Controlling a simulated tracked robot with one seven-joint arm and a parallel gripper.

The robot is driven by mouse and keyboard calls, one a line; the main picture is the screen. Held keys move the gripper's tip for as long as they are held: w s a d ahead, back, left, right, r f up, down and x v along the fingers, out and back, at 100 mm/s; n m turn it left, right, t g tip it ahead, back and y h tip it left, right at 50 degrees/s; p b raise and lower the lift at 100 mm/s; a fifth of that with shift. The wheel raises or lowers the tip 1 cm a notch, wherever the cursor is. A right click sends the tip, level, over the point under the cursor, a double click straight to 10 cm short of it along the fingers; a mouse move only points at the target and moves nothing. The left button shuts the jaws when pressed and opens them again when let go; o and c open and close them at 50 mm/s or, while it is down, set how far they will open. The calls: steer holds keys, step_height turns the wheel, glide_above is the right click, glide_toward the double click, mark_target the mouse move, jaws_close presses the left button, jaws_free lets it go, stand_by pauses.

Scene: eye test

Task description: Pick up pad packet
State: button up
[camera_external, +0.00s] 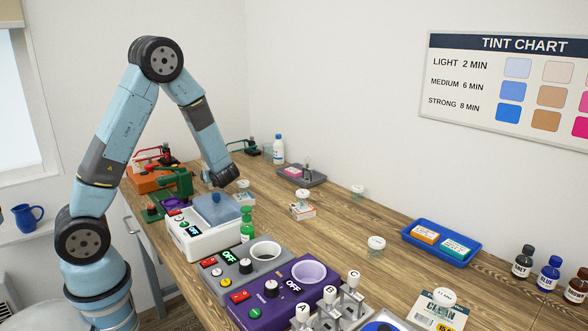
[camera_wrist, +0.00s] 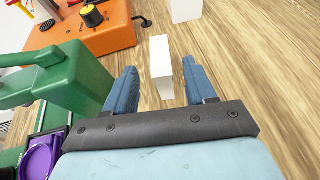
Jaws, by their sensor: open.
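My gripper (camera_wrist: 159,76) is open, with its two blue fingers apart. In the wrist view a plain white box (camera_wrist: 161,60) stands on the wooden table, lined up with the gap between the fingertips; I see no contact. In the external view my gripper (camera_external: 225,183) hangs low over the far left of the table. No thing is clearly marked as the pad packet. An orange packet (camera_external: 425,235) and a teal packet (camera_external: 457,248) lie in a blue tray (camera_external: 411,238) at the right, far from my gripper. The printing on them is too small to read.
A green device (camera_wrist: 75,75) stands close left of my fingers, with an orange machine (camera_wrist: 95,38) beyond. Another white box (camera_wrist: 186,9) is farther off. White and purple (camera_external: 270,315) machines fill the near table. Bottles (camera_external: 549,274) stand at the right. Table right of the fingers is clear.

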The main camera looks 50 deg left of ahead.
steer(key=shift+x, duration=3.2)
steer(key=shift+w+r, duration=0.15)
steer(key=c, duration=1)
